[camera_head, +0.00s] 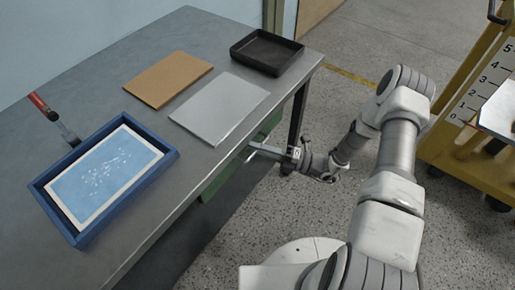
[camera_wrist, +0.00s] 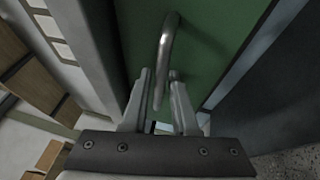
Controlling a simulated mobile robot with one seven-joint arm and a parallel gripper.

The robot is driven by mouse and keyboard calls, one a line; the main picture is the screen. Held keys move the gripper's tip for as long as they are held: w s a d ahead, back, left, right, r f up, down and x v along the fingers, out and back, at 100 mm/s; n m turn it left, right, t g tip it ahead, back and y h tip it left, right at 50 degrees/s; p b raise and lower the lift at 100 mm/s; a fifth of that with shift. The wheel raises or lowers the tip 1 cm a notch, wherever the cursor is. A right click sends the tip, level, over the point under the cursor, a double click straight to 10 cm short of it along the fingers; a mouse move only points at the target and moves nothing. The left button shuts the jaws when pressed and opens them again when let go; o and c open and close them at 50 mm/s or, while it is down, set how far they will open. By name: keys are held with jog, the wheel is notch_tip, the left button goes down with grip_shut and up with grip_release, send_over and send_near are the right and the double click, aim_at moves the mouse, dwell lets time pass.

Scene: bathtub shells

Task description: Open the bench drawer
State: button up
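The bench (camera_head: 120,70) has a grey metal top. The green bench drawer (camera_head: 269,124) shows only in part below its right edge in the head view. In the wrist view its green front (camera_wrist: 215,40) fills the upper middle, with a curved silver handle (camera_wrist: 168,42). My gripper (camera_wrist: 161,80) is at the drawer front, fingers apart, with the lower part of the handle between them. Contact with the handle cannot be made out. In the head view my gripper (camera_head: 252,149) is just below the bench edge. The head view does not show clearly whether the drawer stands out.
On the bench are a blue tray (camera_head: 165,163) with a picture, a red-handled tool (camera_head: 42,106), a brown board (camera_head: 168,79), a grey sheet (camera_head: 219,107) and a black tray (camera_head: 266,51). A yellow cart (camera_head: 462,160) stands at right.

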grip_shut()
dwell(1.4)
